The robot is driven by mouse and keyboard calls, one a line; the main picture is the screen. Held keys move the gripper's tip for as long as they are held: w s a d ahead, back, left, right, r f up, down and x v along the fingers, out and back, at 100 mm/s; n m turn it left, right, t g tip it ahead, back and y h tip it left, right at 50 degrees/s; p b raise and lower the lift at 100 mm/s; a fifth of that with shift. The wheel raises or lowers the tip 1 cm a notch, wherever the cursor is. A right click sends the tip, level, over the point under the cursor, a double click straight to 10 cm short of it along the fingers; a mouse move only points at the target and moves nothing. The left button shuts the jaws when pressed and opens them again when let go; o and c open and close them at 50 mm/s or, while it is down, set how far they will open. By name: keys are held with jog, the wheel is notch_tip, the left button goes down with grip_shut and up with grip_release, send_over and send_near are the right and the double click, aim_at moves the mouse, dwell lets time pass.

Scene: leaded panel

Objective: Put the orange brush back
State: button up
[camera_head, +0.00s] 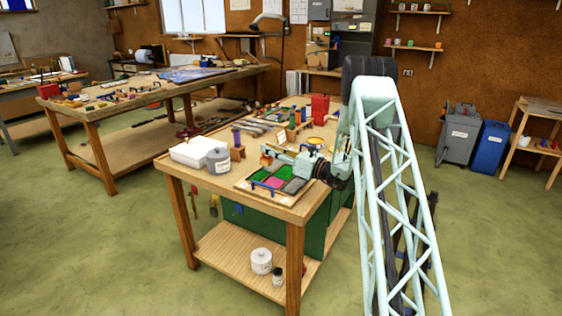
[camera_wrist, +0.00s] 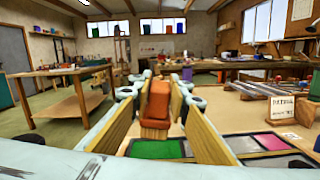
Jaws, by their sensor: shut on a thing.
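My gripper (camera_head: 272,153) is over the near end of the workbench, just above the back of a tray (camera_head: 246,187) with green, pink and grey pads. In the wrist view the two yellow-padded fingers (camera_wrist: 158,104) stand on either side of the orange brush (camera_wrist: 159,98), and the gripper is shut on it. A brown wooden piece shows directly below the orange part; I cannot tell whether it belongs to the brush or is separate. In the head view the brush is only a small orange spot (camera_head: 266,160) at the fingertips.
A white box (camera_head: 190,150) and grey lidded jar (camera_head: 218,161) stand left of the tray. A wooden block with a purple-blue item (camera_head: 237,139) stands behind them. A red container (camera_head: 320,106) and a yellow ring (camera_head: 316,141) are farther back. A small white card (camera_wrist: 284,108) stands at right.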

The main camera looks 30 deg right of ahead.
jog(key=w+a+n+g+y, duration=0.2)
jog(key=w+a+y, duration=0.1)
jog(key=a, duration=1.2)
jog(key=w+a+n+g+y, duration=0.2)
jog(key=w+a, duration=0.1)
jog(key=a, duration=1.3)
jog(key=s+a+n+g+y+p, duration=0.1)
jog(key=a+n+g+y, duration=0.15)
jog(key=a, duration=1.25)
jog(key=s+a+n+g+y, duration=0.1)
jog(key=a+n+g, duration=0.15)
jog(key=a, duration=1.15)
jog(key=s+a+n+g, duration=0.2)
jog(key=s+a+g, duration=0.2)
jog(key=s+a, duration=0.7)
jog(key=s+a+n+g+p, duration=0.1)
jog(key=s+a+n+g, duration=0.2)
jog(key=s+a, duration=0.8)
jog(key=s+a+r+n+g, duration=0.1)
jog(key=s+a, duration=0.9)
jog(key=a, duration=2.1)
jog(key=n+g, duration=0.2)
jog(key=g, duration=0.2)
jog(key=shift+s+y+p, duration=0.35)
jog(key=shift+s+p, duration=0.05)
jog(key=shift+d+r, duration=0.1)
